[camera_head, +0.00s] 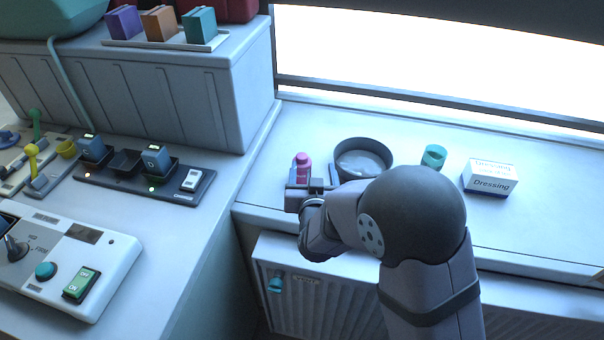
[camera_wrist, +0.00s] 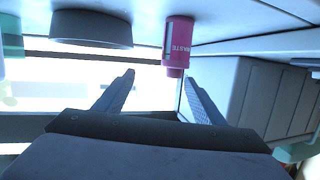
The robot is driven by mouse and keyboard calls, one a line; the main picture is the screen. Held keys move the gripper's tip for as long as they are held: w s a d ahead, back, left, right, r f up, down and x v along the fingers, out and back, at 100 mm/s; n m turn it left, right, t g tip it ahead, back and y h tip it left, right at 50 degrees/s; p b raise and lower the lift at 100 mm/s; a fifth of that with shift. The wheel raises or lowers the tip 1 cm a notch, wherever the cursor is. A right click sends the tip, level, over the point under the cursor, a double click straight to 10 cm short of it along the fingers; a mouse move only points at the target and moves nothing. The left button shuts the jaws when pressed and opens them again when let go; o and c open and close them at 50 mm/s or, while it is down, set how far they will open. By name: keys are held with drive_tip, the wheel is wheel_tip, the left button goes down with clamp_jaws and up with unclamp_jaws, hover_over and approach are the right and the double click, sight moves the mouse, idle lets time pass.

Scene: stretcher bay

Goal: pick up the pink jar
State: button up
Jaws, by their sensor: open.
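The pink jar (camera_head: 304,164) stands upright on the white counter (camera_head: 420,215), left of a grey round pan. In the wrist view, which is upside down, the pink jar (camera_wrist: 178,48) with its label shows ahead of the fingers, toward the right finger's side. My gripper (camera_head: 306,192) is at the near side of the jar in the head view and hides its lower part. In the wrist view my gripper (camera_wrist: 160,76) has its two fingers spread apart, with nothing held between them. I cannot tell exactly how far the fingertips are from the jar.
The grey pan (camera_head: 362,158) stands just right of the jar. A teal cup (camera_head: 433,156) and a white Dressing box (camera_head: 489,178) are further right. A ribbed white cabinet (camera_head: 150,95) rises at the left. The counter's right part is clear.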

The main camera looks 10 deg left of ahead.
sight(302, 173)
drive_tip(key=a+f+t, duration=0.1)
drive_tip(key=s+a+f+t, duration=0.1)
drive_tip(key=f, duration=0.3)
drive_tip(key=shift+s+a+f+t, duration=0.2)
drive_tip(key=shift+s+a+t, duration=0.05)
drive_tip(key=shift+a+t, duration=0.15)
drive_tip(key=shift+x, duration=1.1)
drive_tip(key=shift+r+p+x, duration=0.2)
drive_tip(key=shift+p+x, duration=0.4)
drive_tip(key=shift+x, duration=0.25)
drive_tip(key=shift+r+p+x, duration=0.15)
drive_tip(key=shift+p+x, duration=0.45)
drive_tip(key=shift+x, duration=1.15)
drive_tip(key=shift+f, duration=0.1)
drive_tip(key=c, duration=1.2)
